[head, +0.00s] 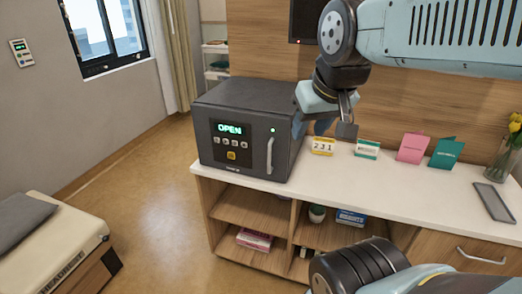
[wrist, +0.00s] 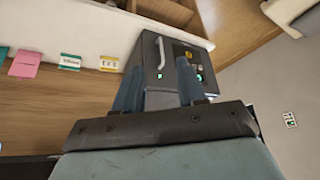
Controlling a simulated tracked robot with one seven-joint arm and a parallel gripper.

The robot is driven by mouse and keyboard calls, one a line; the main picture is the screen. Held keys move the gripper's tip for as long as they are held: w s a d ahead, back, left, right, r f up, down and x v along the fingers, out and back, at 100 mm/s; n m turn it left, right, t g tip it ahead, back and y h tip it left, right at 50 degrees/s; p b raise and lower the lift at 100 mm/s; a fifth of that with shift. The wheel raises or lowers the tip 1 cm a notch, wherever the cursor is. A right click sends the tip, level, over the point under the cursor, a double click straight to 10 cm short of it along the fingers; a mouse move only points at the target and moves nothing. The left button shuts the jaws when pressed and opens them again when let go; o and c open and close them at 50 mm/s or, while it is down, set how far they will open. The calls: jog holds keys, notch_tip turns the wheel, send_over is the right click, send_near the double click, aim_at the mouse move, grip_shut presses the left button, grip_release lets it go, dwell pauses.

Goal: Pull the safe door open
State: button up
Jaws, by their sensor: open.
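The dark grey safe (head: 250,100) stands on the left end of the white counter. Its front door looks flush with the body, and its display (head: 230,129) reads "OPEN" in green above a keypad. A light vertical handle (head: 270,153) is on the door's right side. My gripper (head: 333,132) is open and empty, to the right of the safe and above the counter, apart from the handle. In the wrist view the safe (wrist: 152,48) and handle (wrist: 161,52) show beyond and between the two blue fingers of my gripper (wrist: 160,66); the fingers hide part of the safe.
On the counter (head: 400,185) right of the safe stand a "231" card (head: 323,146), a green-white card (head: 367,149), pink (head: 412,148) and teal (head: 446,153) cards, a dark flat device (head: 493,202) and a flower vase (head: 500,155). The floor before the safe (head: 160,215) is clear; a bed (head: 55,240) stands at left.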

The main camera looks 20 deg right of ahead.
jog(key=w+d+m, duration=0.1)
jog(key=w+d, duration=0.1)
jog(key=w, duration=0.2)
jog(key=m+g+h, duration=0.2)
jog(key=m, duration=0.2)
send_near(269, 149)
jog(key=x, duration=1.2)
grip_shut()
jog(key=shift+t, duration=0.3)
